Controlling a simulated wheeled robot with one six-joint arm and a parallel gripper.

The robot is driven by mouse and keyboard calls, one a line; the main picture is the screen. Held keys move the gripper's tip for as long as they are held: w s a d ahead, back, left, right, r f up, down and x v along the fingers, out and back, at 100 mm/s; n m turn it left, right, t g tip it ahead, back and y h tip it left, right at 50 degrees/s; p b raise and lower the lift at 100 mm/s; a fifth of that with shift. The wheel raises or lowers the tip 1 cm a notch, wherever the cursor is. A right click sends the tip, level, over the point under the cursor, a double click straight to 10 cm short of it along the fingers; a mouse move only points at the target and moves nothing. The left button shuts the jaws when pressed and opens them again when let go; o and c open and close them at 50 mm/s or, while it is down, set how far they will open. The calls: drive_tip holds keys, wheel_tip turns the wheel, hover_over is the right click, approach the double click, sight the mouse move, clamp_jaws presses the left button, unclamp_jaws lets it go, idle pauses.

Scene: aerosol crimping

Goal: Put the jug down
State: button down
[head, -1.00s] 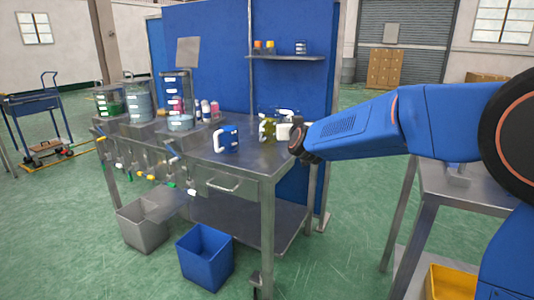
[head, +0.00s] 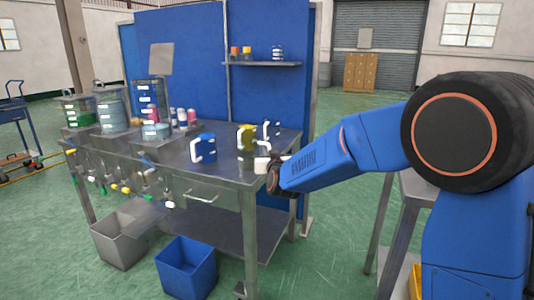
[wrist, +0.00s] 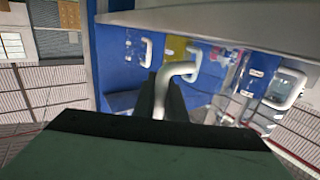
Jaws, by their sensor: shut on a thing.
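My gripper (head: 273,175) is at the right end of the steel bench. In the wrist view its dark jaws (wrist: 165,95) are shut on a white curved handle (wrist: 182,68), which I take as the jug's. In the head view a white part of the held jug (head: 261,164) shows beside the gripper, low over the bench's right edge. The rest of the jug is hidden, and I cannot tell whether it touches the bench. A blue jug (head: 208,150), a yellow jug (head: 246,138) and another blue one (head: 274,129) stand on the bench.
The bench (head: 228,175) has bare top between the front blue jug and its right edge. Clear tanks (head: 112,112) stand on the left. A blue panel and shelf (head: 262,64) rise behind. A grey bin (head: 123,235) and a blue bin (head: 186,267) are on the floor.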

drive_tip(key=shift+f, duration=0.2)
drive_tip(key=c, duration=1.8)
unclamp_jaws()
drive_tip(key=v, duration=1.2)
drive_tip(key=s+d+f+m+g+h, duration=0.1)
drive_tip(key=s+d+f+g, duration=0.2)
drive_tip(key=s+d, duration=0.7)
drive_tip(key=s+d+f+g+h, duration=0.2)
drive_tip(key=s+d+f+g, duration=0.2)
drive_tip(key=s+d, duration=0.6)
drive_tip(key=s+d+f+m+g+h, duration=0.1)
drive_tip(key=s+d+f+g, duration=0.2)
drive_tip(key=s+d, duration=0.7)
drive_tip(key=s+g, duration=0.2)
drive_tip(key=s, duration=0.9)
drive_tip(key=shift+s+f+m, duration=0.2)
drive_tip(key=shift+f+m, duration=0.1)
drive_tip(key=shift+f, duration=0.1)
